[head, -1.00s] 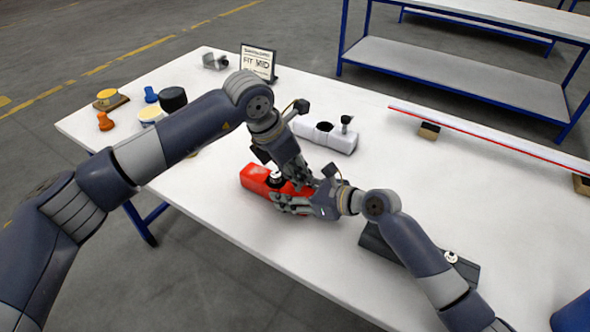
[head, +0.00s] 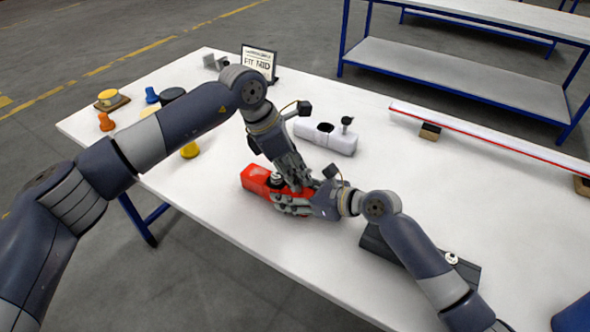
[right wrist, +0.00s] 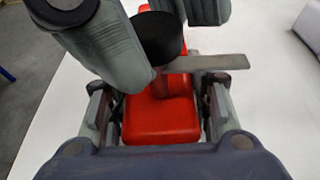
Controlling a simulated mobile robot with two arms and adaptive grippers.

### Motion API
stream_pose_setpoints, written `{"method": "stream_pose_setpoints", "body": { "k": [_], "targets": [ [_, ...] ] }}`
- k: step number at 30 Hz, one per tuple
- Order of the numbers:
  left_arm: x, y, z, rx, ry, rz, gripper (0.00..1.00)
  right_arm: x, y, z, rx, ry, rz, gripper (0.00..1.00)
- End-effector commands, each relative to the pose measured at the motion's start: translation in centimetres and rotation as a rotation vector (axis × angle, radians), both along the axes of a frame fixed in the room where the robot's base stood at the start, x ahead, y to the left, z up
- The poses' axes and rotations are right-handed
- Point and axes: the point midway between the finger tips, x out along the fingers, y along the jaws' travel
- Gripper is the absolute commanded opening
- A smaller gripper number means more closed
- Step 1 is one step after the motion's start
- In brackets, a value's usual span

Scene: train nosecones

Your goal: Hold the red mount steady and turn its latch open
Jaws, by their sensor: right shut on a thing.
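The red mount (head: 257,178) lies on the white table in the head view, its right part covered by my grippers. In the right wrist view the red mount (right wrist: 162,122) runs between the fingers of my right gripper (right wrist: 163,98), which is shut on it. A dark round knob (right wrist: 158,35) with a flat metal lever (right wrist: 205,62) sits above the mount, the lever pointing right. My left gripper (head: 298,182) reaches down over the mount from above. Its grey fingers stand on either side of the knob in the right wrist view; whether they grip it is unclear.
A white housing (head: 326,137) lies behind the grippers. A dark block (head: 378,242) lies under my right arm. Yellow, orange and blue parts stand at the left, and a sign (head: 258,62) at the back. A long red-edged rail (head: 490,142) lies at the right.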

Motion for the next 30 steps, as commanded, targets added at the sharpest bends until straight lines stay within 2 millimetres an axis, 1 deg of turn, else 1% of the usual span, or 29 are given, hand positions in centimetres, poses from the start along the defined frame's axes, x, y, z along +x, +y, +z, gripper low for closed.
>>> {"method": "stream_pose_setpoints", "body": {
  "k": [10, 14, 17, 24, 27, 30],
  "targets": [
    [0.0, 0.0, 0.1, -0.001, 0.0, 0.001, 0.44, 0.0, 0.0, 0.0, -0.001, 0.0, -0.001, 0.18],
    [0.0, 0.4, 1.0, -0.002, -0.003, 0.002, 0.44, 0.0, 0.0, 0.0, -0.001, 0.0, -0.001, 0.18],
    [0.0, 1.1, 2.6, -0.002, -0.004, 0.002, 0.44, 0.0, 0.0, 0.0, -0.001, 0.0, -0.001, 0.18],
    [-0.3, 3.0, 7.4, 0.0, -0.004, 0.002, 0.44, 0.0, 0.0, 0.0, -0.001, 0.0, -0.001, 0.18],
    [-0.4, 3.7, 9.0, 0.0, -0.004, 0.002, 0.44, 0.0, 0.0, 0.0, -0.001, 0.0, -0.001, 0.18],
    [-0.5, 4.2, 10.1, -0.001, -0.002, 0.002, 0.44, 0.0, 0.0, 0.0, -0.001, 0.0, -0.001, 0.18]
  ]
}}
